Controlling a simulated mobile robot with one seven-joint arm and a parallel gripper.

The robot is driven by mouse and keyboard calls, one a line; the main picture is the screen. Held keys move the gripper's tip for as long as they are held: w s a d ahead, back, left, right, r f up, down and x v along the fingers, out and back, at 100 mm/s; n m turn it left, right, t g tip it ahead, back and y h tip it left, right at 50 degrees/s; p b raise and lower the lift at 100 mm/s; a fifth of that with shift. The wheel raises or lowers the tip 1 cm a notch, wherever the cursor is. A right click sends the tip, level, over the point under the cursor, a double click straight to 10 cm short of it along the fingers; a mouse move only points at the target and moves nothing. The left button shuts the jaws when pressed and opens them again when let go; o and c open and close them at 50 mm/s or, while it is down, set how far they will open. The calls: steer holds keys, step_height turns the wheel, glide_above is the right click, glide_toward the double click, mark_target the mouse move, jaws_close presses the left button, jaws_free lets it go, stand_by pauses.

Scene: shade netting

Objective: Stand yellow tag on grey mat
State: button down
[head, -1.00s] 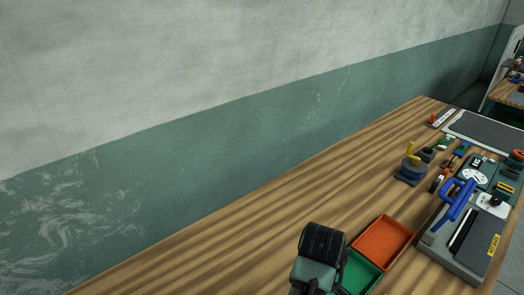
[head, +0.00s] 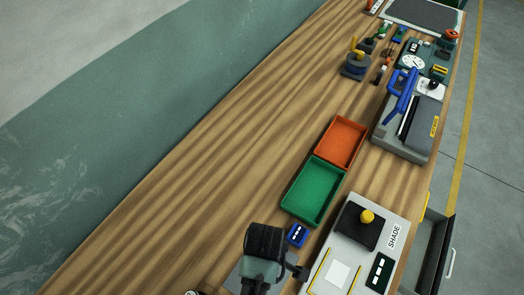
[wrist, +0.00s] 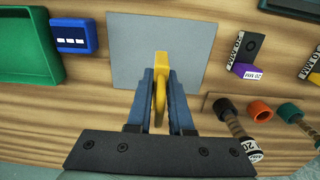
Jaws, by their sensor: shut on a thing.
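In the wrist view my gripper (wrist: 160,78) is shut on the yellow tag (wrist: 160,62). The tag is a thin yellow piece seen almost edge-on between the two blue-grey fingers. It is over the grey mat (wrist: 125,35), a plain flat square on the wooden table. I cannot tell whether the tag's lower end touches the mat. In the head view my dark wrist (head: 265,245) is at the bottom edge, and it hides the tag and the fingers.
A blue block (wrist: 75,37) and the green tray (wrist: 25,50) lie left of the mat in the wrist view. A purple-and-black labelled piece (wrist: 245,60) and a rack with coloured rings (wrist: 260,112) are right. The head view shows an orange tray (head: 341,142) and a SHADE board (head: 335,240).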

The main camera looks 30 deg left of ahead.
steer(key=shift+a+f, duration=0.1)
steer(key=shift+f, duration=2.3)
steer(key=shift+f, duration=0.1)
steer(key=c, duration=0.8)
jaws_free()
step_height(320, 180, up, 12)
steer(key=shift+r, duration=0.15)
